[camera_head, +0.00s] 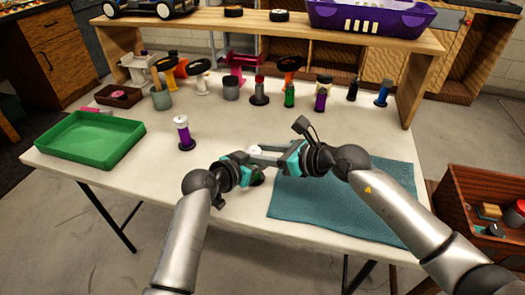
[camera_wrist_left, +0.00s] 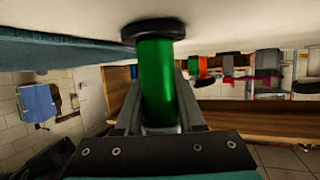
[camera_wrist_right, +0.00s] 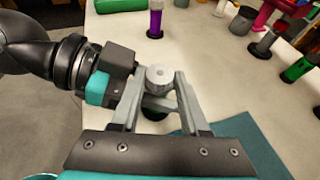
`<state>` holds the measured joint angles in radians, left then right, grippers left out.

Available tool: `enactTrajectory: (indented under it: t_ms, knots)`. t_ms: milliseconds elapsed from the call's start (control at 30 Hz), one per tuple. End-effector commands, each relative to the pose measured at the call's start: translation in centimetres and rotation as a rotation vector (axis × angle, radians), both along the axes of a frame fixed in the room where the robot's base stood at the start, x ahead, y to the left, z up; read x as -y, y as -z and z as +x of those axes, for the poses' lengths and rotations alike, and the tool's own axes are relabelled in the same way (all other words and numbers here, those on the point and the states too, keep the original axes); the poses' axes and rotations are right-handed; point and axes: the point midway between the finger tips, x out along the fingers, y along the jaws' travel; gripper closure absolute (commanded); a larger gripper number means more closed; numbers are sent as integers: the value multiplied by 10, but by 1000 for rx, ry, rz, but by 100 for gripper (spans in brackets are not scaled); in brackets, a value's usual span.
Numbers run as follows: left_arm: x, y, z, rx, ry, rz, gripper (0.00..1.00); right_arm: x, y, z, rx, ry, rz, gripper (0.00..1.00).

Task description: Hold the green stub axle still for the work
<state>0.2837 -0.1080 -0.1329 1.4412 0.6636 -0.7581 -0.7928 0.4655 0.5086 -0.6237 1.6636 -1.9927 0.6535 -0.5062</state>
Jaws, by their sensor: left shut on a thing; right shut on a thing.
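The green stub axle (camera_wrist_left: 158,85) stands upright on its black round base on the white table, between the fingers of my left gripper (camera_wrist_left: 160,108). My left gripper is shut on its green body. In the head view the axle (camera_head: 258,180) is mostly hidden by my grippers. A pale ridged cap (camera_wrist_right: 159,76) sits at the top of the axle. My right gripper (camera_wrist_right: 158,98) is shut on this cap, with one finger on each side. The right gripper comes in from the right in the head view (camera_head: 262,157).
A blue-green mat (camera_head: 325,200) lies under my right arm. A green tray (camera_head: 90,140) and a purple stand with a white top (camera_head: 184,135) are at left. Several coloured stands, including another green one (camera_head: 289,97), line the back below a wooden shelf (camera_head: 270,32).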

Motion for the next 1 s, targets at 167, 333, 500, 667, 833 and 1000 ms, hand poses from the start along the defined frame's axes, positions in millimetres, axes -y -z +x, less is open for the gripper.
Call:
enactTrajectory:
  t_ms: [167,333,500,667,833,1000]
  knots:
    - [0,-3,1,6,-1,-2,100,1,2,-1,0,52,-2,100]
    - [0,-3,1,6,-2,-4,100,1,0,-1,4,68,1,100]
    - [0,-3,1,5,-2,-4,100,2,0,0,3,69,1,100]
    - [-1,-3,1,5,-3,-4,100,1,0,0,2,68,1,49]
    - [0,-2,1,4,-2,-2,100,1,0,-1,3,66,3,42]
    - [0,-2,1,3,-1,-2,100,0,0,-1,3,62,2,42]
